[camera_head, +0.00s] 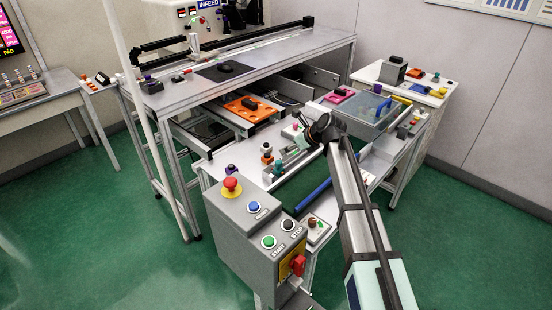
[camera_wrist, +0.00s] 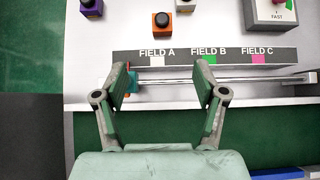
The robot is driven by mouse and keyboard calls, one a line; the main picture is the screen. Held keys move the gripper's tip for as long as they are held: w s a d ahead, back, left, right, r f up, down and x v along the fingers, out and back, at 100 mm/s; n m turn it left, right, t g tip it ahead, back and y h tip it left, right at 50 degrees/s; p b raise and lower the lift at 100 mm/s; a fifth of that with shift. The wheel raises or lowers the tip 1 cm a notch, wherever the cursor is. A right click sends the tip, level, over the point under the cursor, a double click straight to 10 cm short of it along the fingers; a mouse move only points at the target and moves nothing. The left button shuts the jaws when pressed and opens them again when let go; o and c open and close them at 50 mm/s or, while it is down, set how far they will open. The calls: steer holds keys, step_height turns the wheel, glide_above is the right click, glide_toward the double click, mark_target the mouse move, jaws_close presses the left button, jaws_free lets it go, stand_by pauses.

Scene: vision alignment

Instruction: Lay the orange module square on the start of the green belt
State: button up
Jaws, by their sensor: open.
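A smaller orange block with a black knob (camera_wrist: 162,22) stands on the white table in the wrist view, and shows in the head view (camera_head: 267,158). I cannot tell for certain which one is the module. The dark green belt (camera_wrist: 262,133) runs beside a metal rail, also in the head view (camera_head: 292,192); its start is not clear. My gripper (camera_wrist: 163,80) is open and empty over the rail and label strip, short of the small orange block.
A strip marked FIELD A, B and C (camera_wrist: 205,57) and a teal piece on the rail (camera_wrist: 131,86) lie near the fingers. A purple block (camera_wrist: 91,8) is upper left. A clear lidded bin (camera_head: 365,112) and pink plate (camera_head: 340,95) stand behind my arm.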

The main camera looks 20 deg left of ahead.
mark_target(269, 156)
steer(key=p+x, duration=0.2)
steer(key=x, duration=1)
steer(key=shift+a, duration=0.1)
steer(key=p+x, duration=0.1)
steer(key=x, duration=0.1)
steer(key=p+x, duration=0.1)
steer(key=x, duration=0.1)
steer(key=shift+w, duration=0.35)
steer(key=shift+a+f, duration=0.3)
steer(key=shift+c, duration=0.4)
jaws_close()
steer(key=shift+r, duration=0.1)
